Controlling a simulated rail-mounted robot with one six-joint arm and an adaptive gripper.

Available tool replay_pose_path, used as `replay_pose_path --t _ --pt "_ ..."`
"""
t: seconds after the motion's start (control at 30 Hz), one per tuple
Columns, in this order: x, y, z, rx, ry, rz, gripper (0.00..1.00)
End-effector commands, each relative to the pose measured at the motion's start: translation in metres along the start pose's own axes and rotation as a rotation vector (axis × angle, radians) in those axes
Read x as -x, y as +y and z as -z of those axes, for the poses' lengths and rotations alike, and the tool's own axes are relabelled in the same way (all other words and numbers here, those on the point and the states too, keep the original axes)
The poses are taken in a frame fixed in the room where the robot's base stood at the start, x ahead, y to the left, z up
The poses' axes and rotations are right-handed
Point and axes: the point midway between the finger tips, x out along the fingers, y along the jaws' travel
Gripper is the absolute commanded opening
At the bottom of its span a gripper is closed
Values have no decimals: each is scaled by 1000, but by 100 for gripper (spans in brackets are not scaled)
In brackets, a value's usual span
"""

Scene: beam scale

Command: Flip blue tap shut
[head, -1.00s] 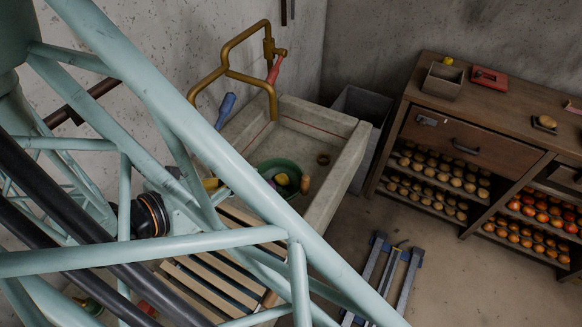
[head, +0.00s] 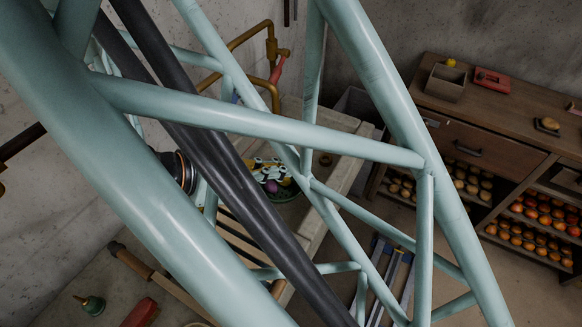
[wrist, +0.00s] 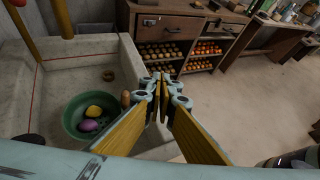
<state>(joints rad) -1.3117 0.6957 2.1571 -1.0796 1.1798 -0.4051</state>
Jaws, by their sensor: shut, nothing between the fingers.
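The blue tap handle is almost wholly hidden behind my arm in the head view, and I cannot tell its angle. It is not clearly in the wrist view. The brass pipe (head: 248,36) stands over the stone sink, with the red tap handle (head: 277,70) on its right. Part of the brass pipe also shows at the upper left of the wrist view (wrist: 63,18). My gripper (wrist: 162,86) is shut and empty, above the sink's right side. In the head view my gripper (head: 270,172) is over the green bowl, apart from the pipe.
The stone sink (wrist: 75,62) holds a green bowl (wrist: 70,118) with a yellow and a purple item. A wooden cabinet (head: 480,110) with produce shelves stands right. Blue-ended metal rails (head: 385,270) lie on the floor. Open floor (wrist: 255,95) lies to the right.

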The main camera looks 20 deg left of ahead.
Motion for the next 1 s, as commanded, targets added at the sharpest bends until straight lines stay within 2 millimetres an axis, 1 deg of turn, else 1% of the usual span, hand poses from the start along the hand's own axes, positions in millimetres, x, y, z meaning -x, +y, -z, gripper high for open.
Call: replay_pose_path --t 0.1,0.33,1.0 --pt "-6 -5 -7 -18 14 30 0" --pt "-14 -13 -15 -43 33 69 0" --pt "-16 -16 -17 -49 39 81 0"
